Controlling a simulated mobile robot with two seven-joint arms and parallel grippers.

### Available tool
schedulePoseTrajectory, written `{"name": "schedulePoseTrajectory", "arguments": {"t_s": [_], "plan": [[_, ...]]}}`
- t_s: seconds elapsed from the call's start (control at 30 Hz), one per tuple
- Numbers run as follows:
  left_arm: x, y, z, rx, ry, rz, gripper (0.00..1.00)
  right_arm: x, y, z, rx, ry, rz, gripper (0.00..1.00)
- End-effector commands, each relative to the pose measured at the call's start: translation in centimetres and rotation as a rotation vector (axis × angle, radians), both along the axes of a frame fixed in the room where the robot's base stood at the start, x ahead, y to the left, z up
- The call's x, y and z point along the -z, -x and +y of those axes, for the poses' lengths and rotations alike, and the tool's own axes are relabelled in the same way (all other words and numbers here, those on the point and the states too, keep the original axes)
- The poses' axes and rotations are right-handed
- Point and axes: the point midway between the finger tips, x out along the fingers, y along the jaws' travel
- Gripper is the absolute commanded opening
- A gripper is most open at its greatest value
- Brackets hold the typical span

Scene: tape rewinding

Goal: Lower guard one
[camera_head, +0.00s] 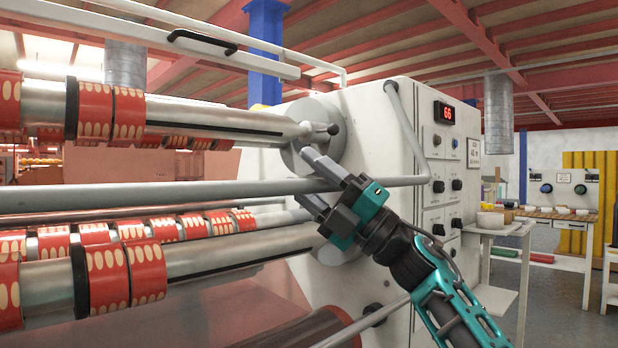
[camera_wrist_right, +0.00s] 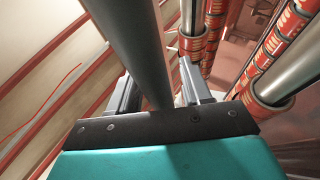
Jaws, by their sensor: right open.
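The guard's long grey bar (camera_head: 190,193) runs across the front of the machine, between the upper and lower shafts. Its bent side arm (camera_head: 405,125) rises to a pivot high on the white machine housing. My right gripper (camera_head: 306,178) is open, with one finger above the bar and one below it near its right end. In the right wrist view the bar (camera_wrist_right: 128,45) passes between the two open fingers (camera_wrist_right: 158,92). Whether a finger touches the bar, I cannot tell. My left gripper is not in view.
An upper shaft (camera_head: 220,115) and a lower shaft (camera_head: 220,248) carry red patterned rolls. A white rail with a black handle (camera_head: 202,41) is overhead. The control panel with a red display (camera_head: 444,113) is right of the guard. A small white table (camera_head: 492,232) stands behind my right arm.

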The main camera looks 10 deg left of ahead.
Motion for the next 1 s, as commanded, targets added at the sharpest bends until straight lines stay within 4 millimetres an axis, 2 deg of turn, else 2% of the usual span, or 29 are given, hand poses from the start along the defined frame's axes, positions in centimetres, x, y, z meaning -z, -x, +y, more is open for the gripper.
{"name": "schedulePoseTrajectory", "arguments": {"t_s": [0.17, 0.6, 0.8, 1.0], "plan": [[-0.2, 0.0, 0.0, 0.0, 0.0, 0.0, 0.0, 1.2, 0.1, -1.5, 0.003, 0.001, 0.002, 0.48], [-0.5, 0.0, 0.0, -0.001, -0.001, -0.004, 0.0, 6.6, 1.1, -8.7, 0.001, 0.002, 0.004, 0.48], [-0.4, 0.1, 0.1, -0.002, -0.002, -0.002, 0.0, 7.7, 1.3, -10.0, 0.0, 0.0, 0.002, 0.48], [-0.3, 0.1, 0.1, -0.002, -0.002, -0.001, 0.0, 7.8, 1.3, -10.2, 0.0, 0.0, 0.0, 0.48]]}}
